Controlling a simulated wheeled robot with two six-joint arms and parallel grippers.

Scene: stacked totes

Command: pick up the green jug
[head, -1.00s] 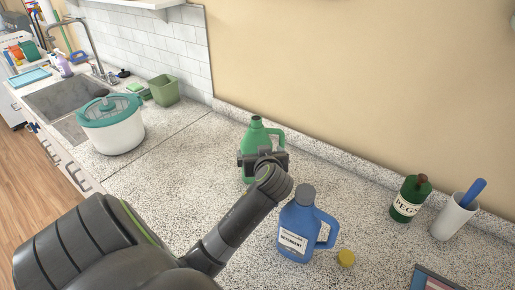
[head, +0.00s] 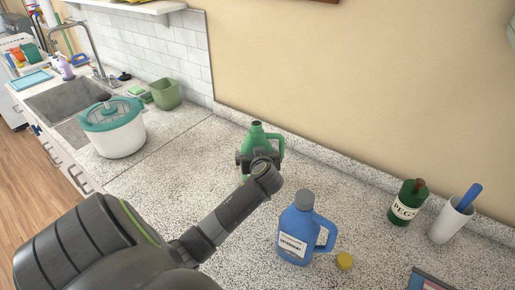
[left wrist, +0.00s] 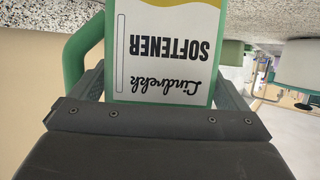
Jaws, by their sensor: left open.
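The green jug (head: 259,136) stands upright on the counter near the wall in the head view, its lower part hidden behind my gripper. My left gripper (head: 258,160) is right in front of it, with its fingers on either side of the jug. In the left wrist view the jug's softener label (left wrist: 168,48) fills the space between the open fingers of my left gripper (left wrist: 160,88). The jug's handle shows at the left there. I cannot tell whether the fingers touch the jug. My right gripper is not in view.
A blue detergent jug (head: 297,230) stands close by at the right, with a yellow cap (head: 344,261) beside it. A green bottle (head: 408,203) and a white cup (head: 450,222) are further right. A white pot (head: 118,138) stands left, near the sink (head: 66,104).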

